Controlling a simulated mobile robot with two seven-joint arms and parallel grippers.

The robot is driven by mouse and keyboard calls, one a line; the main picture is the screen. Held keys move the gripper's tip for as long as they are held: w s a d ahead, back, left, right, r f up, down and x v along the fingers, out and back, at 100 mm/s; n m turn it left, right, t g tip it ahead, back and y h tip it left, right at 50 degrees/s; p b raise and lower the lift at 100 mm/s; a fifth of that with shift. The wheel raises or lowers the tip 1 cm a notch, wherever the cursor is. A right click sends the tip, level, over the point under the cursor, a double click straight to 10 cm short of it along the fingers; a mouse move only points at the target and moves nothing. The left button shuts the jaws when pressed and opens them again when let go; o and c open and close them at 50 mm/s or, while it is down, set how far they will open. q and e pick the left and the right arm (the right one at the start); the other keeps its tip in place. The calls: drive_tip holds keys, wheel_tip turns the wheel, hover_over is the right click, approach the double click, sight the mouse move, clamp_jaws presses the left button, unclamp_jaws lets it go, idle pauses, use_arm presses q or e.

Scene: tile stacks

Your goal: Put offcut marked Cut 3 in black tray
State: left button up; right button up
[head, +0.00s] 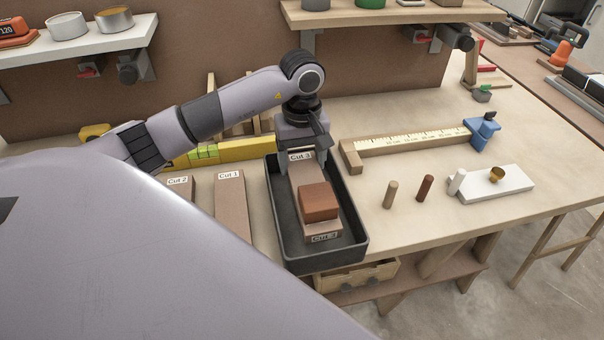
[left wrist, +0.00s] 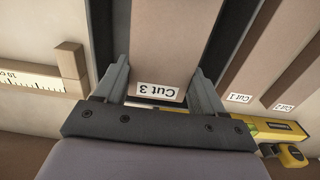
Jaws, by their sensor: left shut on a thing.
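The offcut marked Cut 3 (head: 306,176) is a pale brown board with its labelled end toward the back of the black tray (head: 282,226). It lies over the tray's inside, between the long walls; I cannot tell whether it touches the floor. My left gripper (head: 302,163) is shut on its labelled end. In the left wrist view the fingers stand on both sides of the Cut 3 board (left wrist: 165,50). A reddish-brown block (head: 319,202) and a labelled wooden end (head: 324,237) show farther forward in the tray; that label is hard to read. My right gripper is out of view.
Boards marked Cut 1 (head: 230,205) and Cut 2 (head: 179,188) lie left of the tray. A yellow level (head: 245,150) is behind them. A wooden ruler stop (head: 352,156), several pegs and a white board (head: 510,184) are to the right. Bare bench lies between ruler and pegs.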

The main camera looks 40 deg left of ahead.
sight(302, 176)
use_arm(q)
drive_tip(key=shift+f, duration=2.5)
drive_tip(key=o, duration=1.5)
wheel_tip(302, 176, up, 12)
drive_tip(key=shift+r+b, duration=0.15)
drive_tip(key=shift+b, duration=0.25)
